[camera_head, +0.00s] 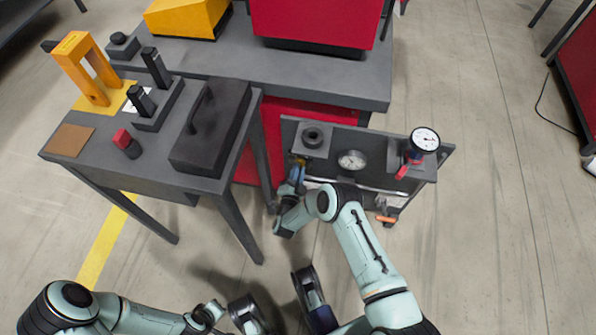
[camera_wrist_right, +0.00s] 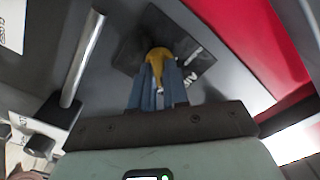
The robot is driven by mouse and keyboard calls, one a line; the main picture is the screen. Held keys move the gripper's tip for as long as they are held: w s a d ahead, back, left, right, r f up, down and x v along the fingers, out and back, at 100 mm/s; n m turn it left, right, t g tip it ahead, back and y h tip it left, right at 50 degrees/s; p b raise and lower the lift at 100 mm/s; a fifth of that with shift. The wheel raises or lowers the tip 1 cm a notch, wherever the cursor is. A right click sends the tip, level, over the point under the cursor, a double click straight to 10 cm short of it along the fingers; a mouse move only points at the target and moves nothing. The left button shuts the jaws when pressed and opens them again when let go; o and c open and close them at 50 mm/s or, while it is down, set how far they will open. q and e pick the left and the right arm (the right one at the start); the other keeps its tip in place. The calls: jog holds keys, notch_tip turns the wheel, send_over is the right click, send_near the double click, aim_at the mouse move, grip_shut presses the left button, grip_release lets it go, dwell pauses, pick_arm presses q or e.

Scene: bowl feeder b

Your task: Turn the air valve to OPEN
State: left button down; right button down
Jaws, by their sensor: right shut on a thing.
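The air valve's yellow handle (camera_wrist_right: 158,56) sits on a dark square plate in the right wrist view, with part of a white label beside it. My right gripper (camera_wrist_right: 158,88) is shut on this handle, its blue fingers on either side of it. In the head view the right gripper (camera_head: 296,179) reaches the left part of the grey panel (camera_head: 330,136), below a dark round fitting. There the handle is mostly hidden by the gripper.
A dark table (camera_head: 150,182) with fixtures stands close left of my right arm. Floor right of the panel is clear.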

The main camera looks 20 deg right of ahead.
pick_arm(q)
jog(key=shift+w+r, duration=0.1)
pick_arm(e)
jog(key=shift+a+f+m, duration=0.1)
jog(key=shift+f+m, duration=0.05)
jog(key=shift+m, duration=0.25)
jog(key=c, duration=1.1)
grip_release()
pick_arm(q)
jog(key=shift+h, duration=0.3)
jog(key=shift+s+d+r+p, duration=0.1)
jog(key=shift+d+r+p, duration=0.3)
jog(key=shift+r+p, duration=0.3)
jog(key=shift+s+d+r+p, duration=0.1)
jog(key=shift+d+r+p, duration=0.35)
jog(key=shift+r, duration=0.5)
jog(key=shift+s+d+r+p, duration=0.1)
jog(key=shift+d+r+p, duration=0.2)
jog(key=shift+r+p, duration=0.45)
pick_arm(e)
jog(key=shift+v, duration=6.75)
jog(key=shift+w, duration=0.1)
